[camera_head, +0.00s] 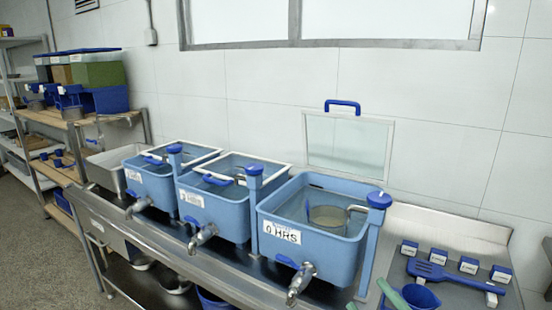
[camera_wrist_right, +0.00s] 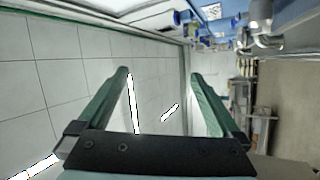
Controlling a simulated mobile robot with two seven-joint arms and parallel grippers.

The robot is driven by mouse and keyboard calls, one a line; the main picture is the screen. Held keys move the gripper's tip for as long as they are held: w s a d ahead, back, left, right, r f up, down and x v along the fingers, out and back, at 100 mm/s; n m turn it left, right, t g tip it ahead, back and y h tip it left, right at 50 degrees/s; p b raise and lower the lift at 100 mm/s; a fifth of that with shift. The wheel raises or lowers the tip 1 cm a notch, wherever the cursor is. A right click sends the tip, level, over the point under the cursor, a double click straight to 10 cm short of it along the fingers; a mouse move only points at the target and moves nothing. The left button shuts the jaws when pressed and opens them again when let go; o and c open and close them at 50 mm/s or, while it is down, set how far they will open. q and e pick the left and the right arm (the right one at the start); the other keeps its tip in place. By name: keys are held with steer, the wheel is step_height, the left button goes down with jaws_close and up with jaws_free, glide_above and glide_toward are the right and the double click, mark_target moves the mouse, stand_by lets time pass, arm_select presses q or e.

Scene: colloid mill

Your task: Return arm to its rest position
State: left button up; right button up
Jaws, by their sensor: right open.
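My right gripper (camera_head: 374,297) shows at the bottom edge of the head view, in front of the counter and right of the nearest tank's tap. Only the tips of its green fingers show there. In the right wrist view, its two green fingers (camera_wrist_right: 160,74) are spread apart with nothing between them. The gripper is open and empty. The rest of the right arm is hidden below the head view. My left gripper is not in view.
Three blue tanks with metal taps stand on the steel counter, the nearest marked 0 HRS (camera_head: 330,262). A blue spatula (camera_head: 450,273), a blue cup (camera_head: 421,296) and several small labelled boxes lie at right. A glass lid (camera_head: 347,145) leans on the wall. Shelves (camera_head: 50,120) stand at left.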

steer(key=s+f+m+g+h, duration=0.2)
steer(key=s+f+m+h, duration=0.2)
steer(key=f+m, duration=0.3)
steer(key=s+f+m+g+h, duration=0.1)
steer(key=s+f+m+h, duration=0.4)
steer(key=f, duration=0.5)
steer(key=s+a+f+m+g+h, duration=0.1)
steer(key=s+a+f+m+g, duration=0.1)
steer(key=s+f+m+g, duration=0.4)
steer(key=s+f+m, duration=0.1)
steer(key=s+f, duration=0.3)
steer(key=s, duration=0.3)
steer(key=shift+s+a+f+h, duration=0.25)
steer(key=shift+s+h, duration=0.05)
steer(key=shift+h, duration=0.1)
